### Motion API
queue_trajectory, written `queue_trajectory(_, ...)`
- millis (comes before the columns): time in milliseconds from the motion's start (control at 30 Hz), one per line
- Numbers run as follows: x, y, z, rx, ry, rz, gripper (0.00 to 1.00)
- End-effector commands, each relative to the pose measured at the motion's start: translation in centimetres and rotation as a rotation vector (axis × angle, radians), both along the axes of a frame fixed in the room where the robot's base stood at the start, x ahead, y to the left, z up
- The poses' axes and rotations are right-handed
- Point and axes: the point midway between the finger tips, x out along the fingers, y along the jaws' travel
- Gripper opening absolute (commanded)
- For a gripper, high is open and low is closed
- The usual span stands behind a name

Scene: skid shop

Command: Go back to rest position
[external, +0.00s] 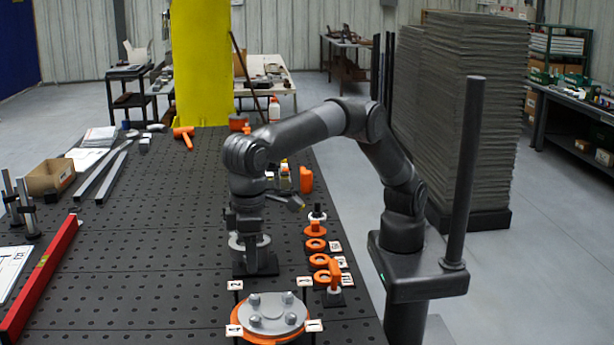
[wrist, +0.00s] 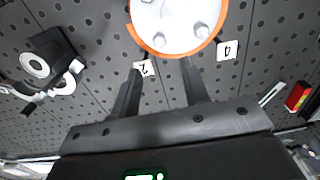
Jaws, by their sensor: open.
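My gripper (wrist: 160,82) is open and empty in the wrist view, with its two dark fingers apart above the perforated table. A round grey plate with bolts on an orange base (wrist: 180,22) lies just beyond the fingertips there. In the external view this grey plate (external: 272,312) is at the front of the table. My arm reaches over the table from the right and bends down at the wrist. The fingertips are hard to make out in the external view, near a dark stand (external: 256,265) with a silver part.
Orange rings (external: 317,245) and small numbered tags sit right of the stand. A red level (external: 38,278), metal bars (external: 103,178) and a cardboard box (external: 50,177) lie on the left. A yellow column (external: 202,65) rises behind. The table's (external: 150,245) middle left is clear.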

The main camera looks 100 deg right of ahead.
Motion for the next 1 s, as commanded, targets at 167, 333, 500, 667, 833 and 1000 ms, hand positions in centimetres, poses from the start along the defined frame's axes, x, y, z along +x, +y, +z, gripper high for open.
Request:
queue_trajectory(167, 0.0, 0.0, 1.4, 0.0, 0.0, 0.0, 0.42)
queue_trajectory(333, 0.0, 0.0, 1.5, 0.0, 0.0, 0.0, 0.42)
queue_trajectory(500, 0.0, 0.0, 1.5, 0.0, 0.0, 0.0, 0.42)
queue_trajectory(667, 0.0, 0.0, 1.5, 0.0, 0.0, 0.0, 0.42)
queue_trajectory(833, 0.4, -1.6, 2.4, 0.008, -0.008, -0.005, 0.42)
queue_trajectory(1000, 1.2, -7.1, 5.2, 0.037, -0.04, -0.011, 0.42)
